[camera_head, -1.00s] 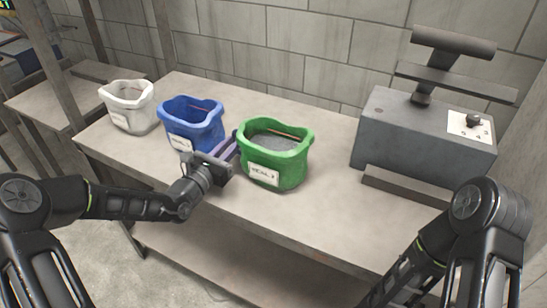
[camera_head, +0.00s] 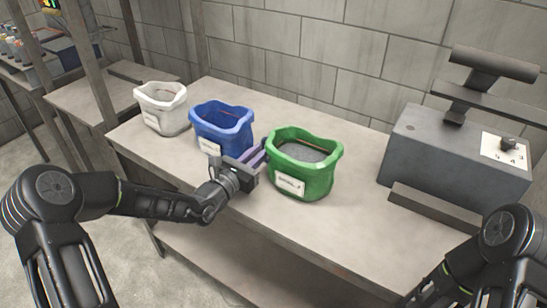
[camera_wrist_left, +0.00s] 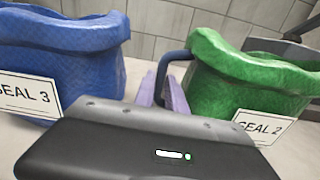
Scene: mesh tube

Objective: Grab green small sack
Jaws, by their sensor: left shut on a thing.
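The green small sack (camera_head: 318,182) stands upright and open on the table, with grey fill inside and a white label on its front. My left gripper (camera_head: 262,151) is at the sack's left side, in the gap between it and the blue sack, shut on it. In the left wrist view, the purple fingers (camera_wrist_left: 165,92) are beside the green sack (camera_wrist_left: 235,88), where a dark blue loop runs to its rim. The exact contact is partly hidden. Its label there reads "SEAL 2". My right gripper is out of view; only part of that arm shows.
A blue sack (camera_head: 222,128) labelled "SEAL 3" stands close to the left of the gripper. A white sack (camera_head: 163,115) is farther left. A grey machine (camera_head: 440,158) stands at the table's right. The table (camera_head: 285,225) is bare in front of the green sack.

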